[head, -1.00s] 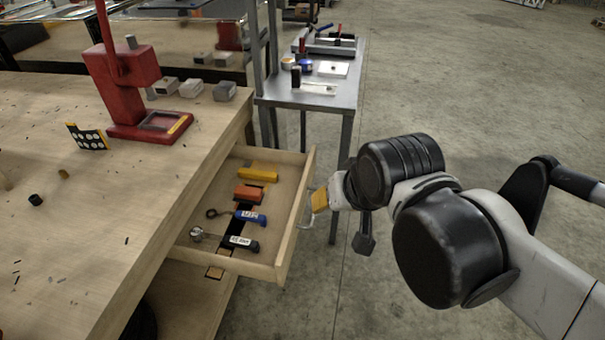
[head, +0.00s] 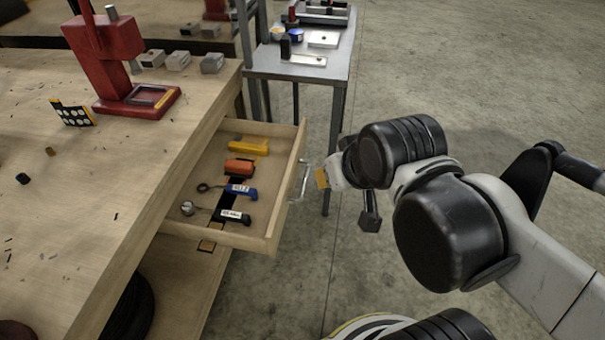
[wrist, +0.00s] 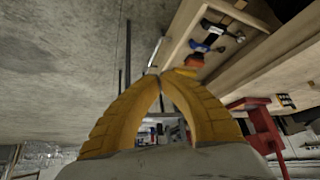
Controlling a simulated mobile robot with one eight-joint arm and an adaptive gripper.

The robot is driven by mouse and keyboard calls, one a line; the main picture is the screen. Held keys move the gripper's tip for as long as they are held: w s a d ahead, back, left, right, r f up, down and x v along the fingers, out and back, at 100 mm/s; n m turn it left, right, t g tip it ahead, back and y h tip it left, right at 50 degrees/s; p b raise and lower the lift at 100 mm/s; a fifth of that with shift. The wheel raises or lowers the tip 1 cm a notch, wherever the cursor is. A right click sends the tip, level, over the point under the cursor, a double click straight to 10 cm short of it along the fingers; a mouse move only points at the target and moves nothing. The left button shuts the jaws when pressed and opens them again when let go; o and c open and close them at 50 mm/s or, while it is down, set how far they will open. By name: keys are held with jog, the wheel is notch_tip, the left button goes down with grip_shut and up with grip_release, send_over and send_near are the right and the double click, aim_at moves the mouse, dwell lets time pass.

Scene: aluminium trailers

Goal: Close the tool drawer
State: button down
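The wooden tool drawer (head: 278,222) stands pulled out from under the workbench (head: 150,165). It holds a yellow tool (head: 248,146), an orange block (head: 239,167) and two tools with blue (head: 241,190) and black (head: 234,216) handles. Its metal handle (head: 301,181) is on the front panel, facing my gripper (head: 321,178). My gripper is just right of the handle, with a small gap between them in the head view. In the wrist view the yellow fingers (wrist: 157,76) arch together with tips meeting and nothing between them. The drawer (wrist: 180,42) shows beyond the tips.
A red press (head: 135,98) and grey blocks (head: 178,60) stand on the workbench. A metal side table (head: 295,70) with small items stands behind the drawer. Open concrete floor lies to the right. A dark round object (head: 130,310) sits below the bench.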

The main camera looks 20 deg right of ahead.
jog(key=w+d+f+m+g+y+p, duration=0.15)
jog(key=w+d, duration=0.25)
jog(key=w, duration=0.4)
jog(key=w+d+f+t+p, duration=0.1)
jog(key=w+d+f+p, duration=0.25)
jog(key=w, duration=0.55)
jog(key=w+d+f+y+p, duration=0.15)
jog(key=d+f, duration=0.25)
jog(key=f, duration=0.4)
jog(key=w+d+f+y+p, duration=0.1)
jog(key=w+d+f, duration=0.1)
jog(key=d+f, duration=0.45)
jog(key=w+a+f+b, duration=0.5)
jog(key=w+a+f, duration=0.2)
jog(key=a+f, duration=0.1)
jog(key=shift+a+f+m, duration=0.35)
jog(key=shift+a+f, duration=0.05)
jog(key=shift+a, duration=0.05)
